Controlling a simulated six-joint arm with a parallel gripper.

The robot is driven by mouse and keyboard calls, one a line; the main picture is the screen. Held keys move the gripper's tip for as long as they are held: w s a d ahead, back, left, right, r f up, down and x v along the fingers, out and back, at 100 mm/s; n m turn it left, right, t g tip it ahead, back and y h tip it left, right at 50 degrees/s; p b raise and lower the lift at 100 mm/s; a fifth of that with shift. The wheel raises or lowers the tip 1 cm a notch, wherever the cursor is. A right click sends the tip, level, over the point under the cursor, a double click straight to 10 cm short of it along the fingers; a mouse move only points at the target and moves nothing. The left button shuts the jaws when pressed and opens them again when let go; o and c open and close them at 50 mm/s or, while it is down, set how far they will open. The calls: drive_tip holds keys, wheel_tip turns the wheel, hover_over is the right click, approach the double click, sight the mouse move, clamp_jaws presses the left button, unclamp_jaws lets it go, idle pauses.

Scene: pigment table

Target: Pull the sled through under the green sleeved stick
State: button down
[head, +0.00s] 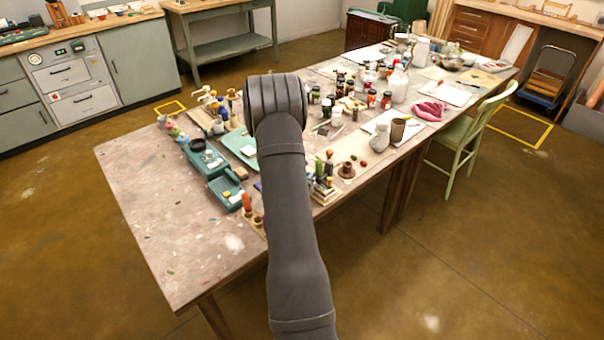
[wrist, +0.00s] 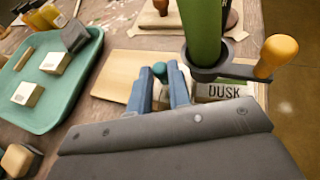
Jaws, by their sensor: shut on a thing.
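In the wrist view my gripper (wrist: 160,82) has its blue fingers closed around a small teal knob (wrist: 160,69). The knob stands over a pale wooden board (wrist: 122,76); I cannot tell for sure that this is the sled, as my gripper body hides its near part. The green sleeved stick (wrist: 203,32) stands upright just right of my fingers, its lower end in a dark grey ring. A grey arm runs right from the ring to an orange handle (wrist: 277,52). In the head view my arm hides the gripper and the knob.
A block marked DUSK (wrist: 223,91) sits below the ring, close to my right finger. A teal tray (wrist: 77,95) with labelled blocks lies to the left. The table's left end (head: 165,215) is clear.

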drive_tip(key=c, duration=1.3)
unclamp_jaws()
drive_tip(key=shift+c, duration=0.2)
